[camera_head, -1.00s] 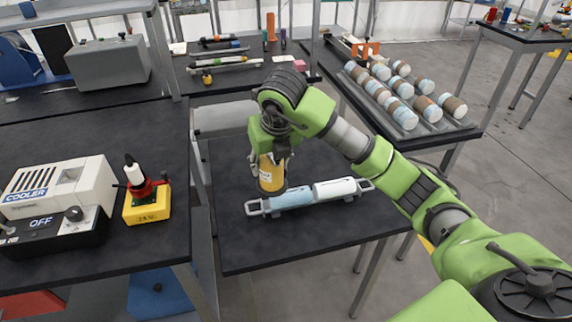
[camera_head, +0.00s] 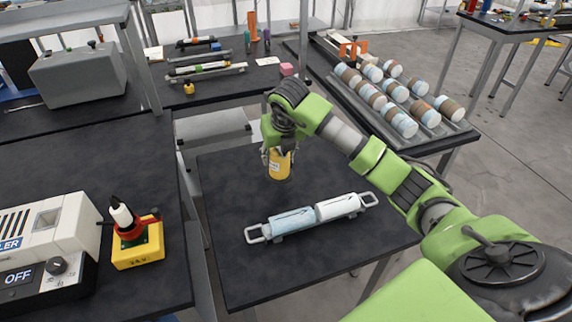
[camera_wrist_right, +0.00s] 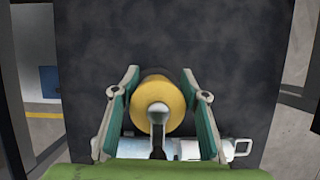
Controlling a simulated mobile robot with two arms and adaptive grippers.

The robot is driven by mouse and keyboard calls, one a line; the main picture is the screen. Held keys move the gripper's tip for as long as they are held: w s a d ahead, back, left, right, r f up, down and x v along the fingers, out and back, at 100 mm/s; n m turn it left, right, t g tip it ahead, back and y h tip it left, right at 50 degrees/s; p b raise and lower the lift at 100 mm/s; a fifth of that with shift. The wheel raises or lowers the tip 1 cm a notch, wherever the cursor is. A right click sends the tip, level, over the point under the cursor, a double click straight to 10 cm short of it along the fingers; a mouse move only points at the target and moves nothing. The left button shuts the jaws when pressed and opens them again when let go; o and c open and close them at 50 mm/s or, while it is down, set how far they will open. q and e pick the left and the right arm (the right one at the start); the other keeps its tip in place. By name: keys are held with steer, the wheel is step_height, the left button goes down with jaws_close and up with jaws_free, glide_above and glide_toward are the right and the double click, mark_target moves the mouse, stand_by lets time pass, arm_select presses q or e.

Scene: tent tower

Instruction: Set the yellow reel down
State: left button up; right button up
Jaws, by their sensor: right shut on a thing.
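The yellow reel (camera_head: 279,167) is upright in my right gripper (camera_head: 278,152), over the bare black table (camera_head: 225,190). The green fingers are closed on both its sides in the right wrist view, where the reel (camera_wrist_right: 162,88) shows its round yellow end. Whether its underside touches the tabletop I cannot tell. The fingers and wrist hide its upper part in the head view. My left gripper is in neither view.
A white-handled holder (camera_head: 369,199) with a blue roll and a white roll lies in front of the reel. A rack (camera_head: 440,130) of several brown, blue and white rolls stands at the back right. A yellow-based tool stand (camera_head: 138,252) is on the left bench. Bare table surrounds the reel.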

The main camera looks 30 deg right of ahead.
steer(key=d+f, duration=0.1)
steer(key=w+d+f, duration=0.1)
steer(key=f, duration=0.1)
steer(key=shift+d+f, duration=0.15)
steer(key=shift+d, duration=0.2)
steer(key=f, duration=0.1)
steer(key=f+p, duration=0.1)
steer(key=f, duration=0.1)
steer(key=shift+d+p, duration=0.25)
steer(key=shift+p, duration=0.15)
steer(key=shift+w+f, duration=0.1)
steer(key=shift+f, duration=0.35)
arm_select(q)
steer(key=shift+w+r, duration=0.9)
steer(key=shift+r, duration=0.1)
arm_select(e)
steer(key=o, duration=1.1)
steer(key=shift+f, duration=0.15)
steer(key=o, duration=0.4)
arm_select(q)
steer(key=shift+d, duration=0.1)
arm_select(e)
steer(key=shift+o, duration=0.2)
